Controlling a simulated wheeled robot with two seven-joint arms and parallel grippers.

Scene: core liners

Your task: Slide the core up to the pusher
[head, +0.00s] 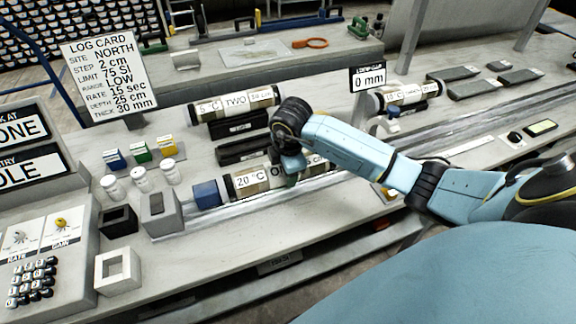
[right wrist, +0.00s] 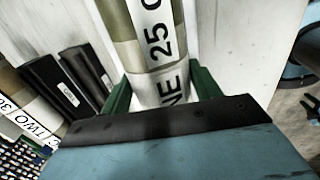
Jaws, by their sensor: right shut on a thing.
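The core (head: 258,182), a clear-ended tube with a "20 °C" label, lies along the pale rail (head: 240,209). Its label reads "ONE" and "25 c" in the right wrist view (right wrist: 155,45). My right gripper (head: 291,178) comes down over the core's right part; its green fingers (right wrist: 162,95) are shut on either side of it. A blue block (head: 206,194), which looks like the pusher, sits at the core's left end. Any gap between them is very small, and I cannot tell if they touch. My left gripper is not in view.
Behind lie core TWO (head: 236,104) and dark trays (head: 240,150). A grey box (head: 160,213), small white bottles (head: 140,177) and a control panel (head: 35,245) stand left. A "0 mm" display (head: 369,78) stands behind my arm. The rail's right stretch is clear.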

